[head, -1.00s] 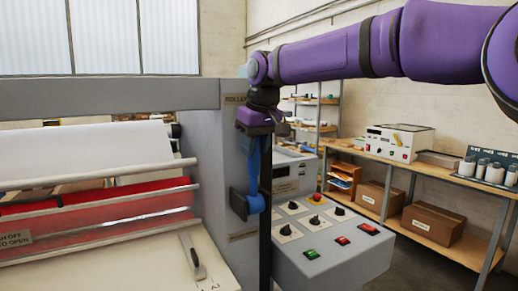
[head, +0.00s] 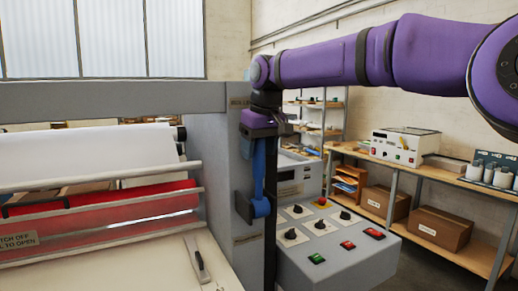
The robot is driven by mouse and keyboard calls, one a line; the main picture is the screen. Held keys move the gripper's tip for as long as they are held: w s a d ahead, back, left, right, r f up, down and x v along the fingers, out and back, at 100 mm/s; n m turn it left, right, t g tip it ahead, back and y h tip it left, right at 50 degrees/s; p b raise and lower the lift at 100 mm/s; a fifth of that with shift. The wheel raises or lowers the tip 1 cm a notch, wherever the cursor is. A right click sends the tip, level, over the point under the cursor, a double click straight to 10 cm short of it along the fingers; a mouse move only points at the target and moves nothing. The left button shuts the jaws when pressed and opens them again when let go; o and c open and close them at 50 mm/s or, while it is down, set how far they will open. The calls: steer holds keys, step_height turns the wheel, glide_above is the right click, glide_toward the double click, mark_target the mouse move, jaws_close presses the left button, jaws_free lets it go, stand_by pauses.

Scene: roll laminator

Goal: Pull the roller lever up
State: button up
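A blue lever-like part (head: 259,180) stands at the right side of the grey machine housing, beside a small grey bracket (head: 243,207). It runs roughly upright, with a rounded blue lower end. I take it for the roller lever, but its pivot is not clear. My gripper (head: 262,132) hangs from the purple arm, pointing down, at the upper end of this blue part. They overlap in the picture; I cannot tell whether they touch. The fingertips are too small and dark to make out.
A control panel (head: 335,255) with knobs and red and green buttons juts out at the right. The laminator's red roller (head: 130,203) and white sheet (head: 90,155) are at the left. A wooden bench (head: 470,183) with boxes stands along the right wall.

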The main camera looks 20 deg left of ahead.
steer(key=v, duration=1)
steer(key=shift+r, duration=0.4)
steer(key=shift+d, duration=0.15)
steer(key=s+d+m+t+h, duration=0.1)
steer(key=s+d+m, duration=0.25)
steer(key=d, duration=1.25)
steer(key=s+d+m+t+h, duration=0.15)
steer(key=s+d, duration=0.25)
steer(key=d, duration=1.2)
steer(key=s+d+f+m+t, duration=0.1)
steer(key=s+d+f+m, duration=0.5)
steer(key=s+d+f, duration=1)
steer(key=s+d, duration=0.3)
steer(key=d, duration=0.2)
steer(key=shift+f+m, duration=0.3)
steer(key=shift+f, duration=0.1)
